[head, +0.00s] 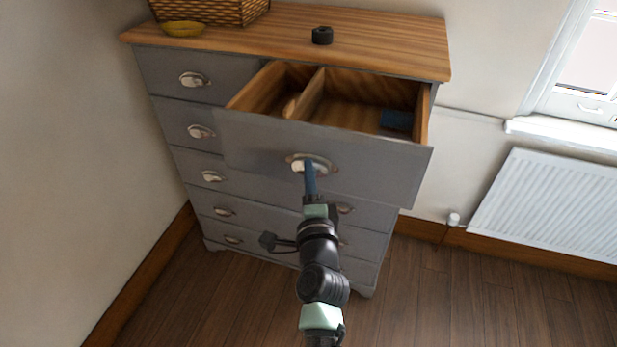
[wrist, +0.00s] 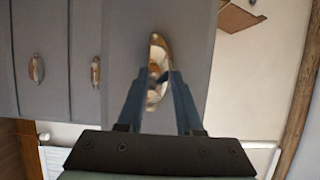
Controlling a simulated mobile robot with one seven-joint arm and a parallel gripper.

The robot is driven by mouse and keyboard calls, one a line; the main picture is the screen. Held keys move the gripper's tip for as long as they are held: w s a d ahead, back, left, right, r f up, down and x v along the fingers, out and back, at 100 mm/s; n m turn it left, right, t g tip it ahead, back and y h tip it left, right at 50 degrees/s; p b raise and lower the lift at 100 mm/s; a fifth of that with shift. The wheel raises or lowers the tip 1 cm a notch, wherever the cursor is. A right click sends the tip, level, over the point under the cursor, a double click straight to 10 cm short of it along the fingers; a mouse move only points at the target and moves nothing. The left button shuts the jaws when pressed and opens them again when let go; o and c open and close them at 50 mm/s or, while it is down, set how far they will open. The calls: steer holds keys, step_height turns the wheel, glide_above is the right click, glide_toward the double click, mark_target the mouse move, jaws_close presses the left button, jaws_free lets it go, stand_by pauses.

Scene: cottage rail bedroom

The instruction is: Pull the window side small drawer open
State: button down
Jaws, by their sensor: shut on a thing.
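The window side small drawer (head: 385,171) is the top right drawer of a grey chest, on the side towards the window. It stands well out from the chest, and its wooden inside shows, with a divider (head: 306,92) and a dark blue item (head: 396,120) at the right. My gripper (head: 308,166) is shut on the drawer's metal cup handle (head: 325,165). In the wrist view, the two blue fingers of my gripper (wrist: 159,80) meet the handle (wrist: 158,48) on the grey drawer front (wrist: 190,40).
The chest top (head: 385,40) holds a woven basket (head: 215,10), a yellow bowl (head: 183,29) and a small black object (head: 322,36). The other top drawer (head: 165,75) is shut. A white radiator (head: 555,205) stands under the window at right. Wood floor (head: 440,300) is clear in front.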

steer(key=shift+f, duration=0.5)
steer(key=c, duration=0.8)
jaws_free()
steer(key=shift+o, duration=0.6)
steer(key=shift+w+r, duration=0.1)
steer(key=shift+r, duration=0.05)
steer(key=shift+r, duration=0.1)
steer(key=s+d, duration=0.1)
steer(key=s, duration=1.2)
